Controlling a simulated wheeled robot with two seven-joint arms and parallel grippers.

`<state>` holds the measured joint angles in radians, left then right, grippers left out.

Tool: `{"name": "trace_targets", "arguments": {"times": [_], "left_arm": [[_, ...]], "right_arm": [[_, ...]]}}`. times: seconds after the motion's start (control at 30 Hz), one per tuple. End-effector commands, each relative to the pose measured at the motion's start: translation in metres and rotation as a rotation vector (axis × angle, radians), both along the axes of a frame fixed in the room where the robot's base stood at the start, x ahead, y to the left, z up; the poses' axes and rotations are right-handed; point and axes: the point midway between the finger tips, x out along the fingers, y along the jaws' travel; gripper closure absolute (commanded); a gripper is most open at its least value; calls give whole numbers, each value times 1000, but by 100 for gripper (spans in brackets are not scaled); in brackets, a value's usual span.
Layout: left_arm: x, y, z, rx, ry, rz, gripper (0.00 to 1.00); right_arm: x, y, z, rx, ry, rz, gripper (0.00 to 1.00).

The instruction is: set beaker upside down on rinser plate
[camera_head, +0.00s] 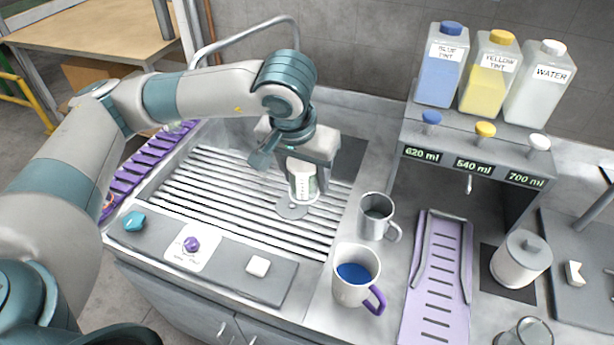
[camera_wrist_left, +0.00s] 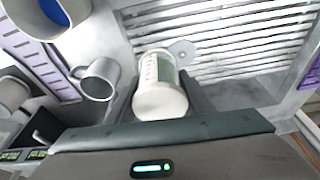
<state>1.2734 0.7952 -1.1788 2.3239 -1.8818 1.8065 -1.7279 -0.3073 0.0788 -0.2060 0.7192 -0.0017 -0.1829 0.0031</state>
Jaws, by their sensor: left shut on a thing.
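The beaker (camera_head: 304,187), clear with green markings and a whitish end, is between the fingers of my left gripper (camera_head: 306,176), which is shut on it. Its whitish closed end faces up towards the gripper, so it is upside down. In the left wrist view the beaker (camera_wrist_left: 161,98) shows its closed end near the camera. The round rinser plate (camera_head: 290,211) sits on the slatted sink grate, partly hidden under and beside the beaker; it also shows in the left wrist view (camera_wrist_left: 182,50). I cannot tell whether the rim touches the plate. My right gripper is not in view.
A metal mug (camera_head: 376,214) and a white mug with blue liquid (camera_head: 354,278) stand right of the sink. A control panel (camera_head: 222,262) with knobs lies in front. The grate (camera_head: 200,200) is clear on the left.

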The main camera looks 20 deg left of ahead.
Motion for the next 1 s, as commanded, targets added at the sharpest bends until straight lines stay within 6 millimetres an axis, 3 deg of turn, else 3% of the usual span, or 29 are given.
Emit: {"name": "trace_targets", "arguments": {"times": [0.4,0.63,0.83,1.0], "left_arm": [[0,0,0,0,0,0,76],[3,1,1,0,2,34,76],[22,11,-7,2,3,228,76],[42,31,-27,5,5,500,76]], "right_arm": [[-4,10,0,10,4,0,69],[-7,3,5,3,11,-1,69],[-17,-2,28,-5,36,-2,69],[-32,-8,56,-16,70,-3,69]]}}
